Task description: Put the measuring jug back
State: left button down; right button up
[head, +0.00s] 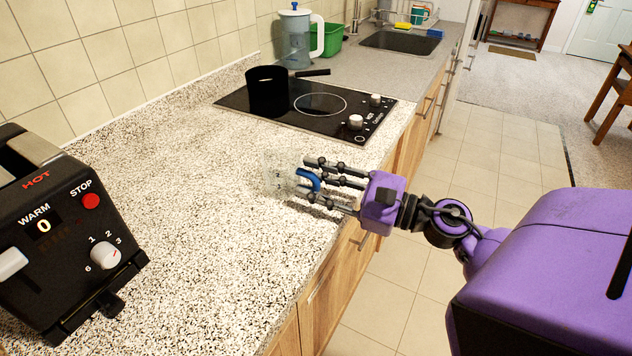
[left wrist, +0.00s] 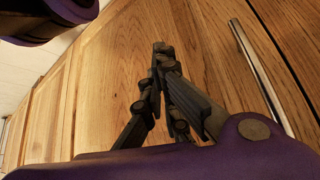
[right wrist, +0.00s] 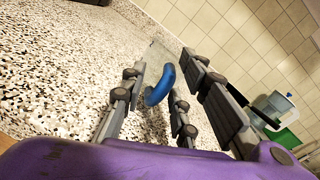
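The measuring jug (head: 281,172) is a clear, hard-to-see vessel with a blue handle, standing on the speckled counter near its front edge. My right gripper (head: 309,181) is at the handle side of the jug. Its fingers are spread, with the blue handle (right wrist: 160,84) between them, and gaps show beside the handle in the right wrist view. My left gripper (left wrist: 160,52) is outside the head view. In the left wrist view its fingertips come together, empty, in front of wooden cabinet doors.
A black toaster (head: 55,240) stands at the left. A black pan (head: 267,92) sits on the hob (head: 330,112) behind the jug. A clear pitcher (head: 295,40), a green bin (head: 332,42) and the sink (head: 400,42) are farther back. The counter between toaster and hob is clear.

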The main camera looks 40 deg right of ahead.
jog(key=b+v, duration=0.3)
jog(key=v, duration=0.9)
jog(key=s+f+m+g+h, duration=0.1)
jog(key=s+f+m+h, duration=0.2)
jog(key=f+m, duration=0.6)
jog(key=s+f+m+h, duration=0.2)
jog(key=f+m+h, duration=0.2)
jog(key=f+m, duration=0.6)
jog(key=s+f+m+g+h, duration=0.1)
jog(key=s+f+m+h, duration=0.35)
jog(key=m, duration=0.75)
jog(key=s+a+f+m+g+y, duration=0.1)
jog(key=s+a+f+m+g, duration=0.2)
jog(key=s+a+f+m, duration=0.3)
jog(key=s+a+f+m+g+y, duration=0.2)
jog(key=s+a+f+m+g, duration=0.2)
jog(key=s+a+f+m, duration=0.3)
jog(key=a+f+m, duration=0.1)
jog(key=a+f, duration=0.3)
jog(key=shift+s+a+f+m, duration=0.2)
jog(key=shift+f+m, duration=0.15)
jog(key=shift+m, duration=0.05)
jog(key=shift+d, duration=0.1)
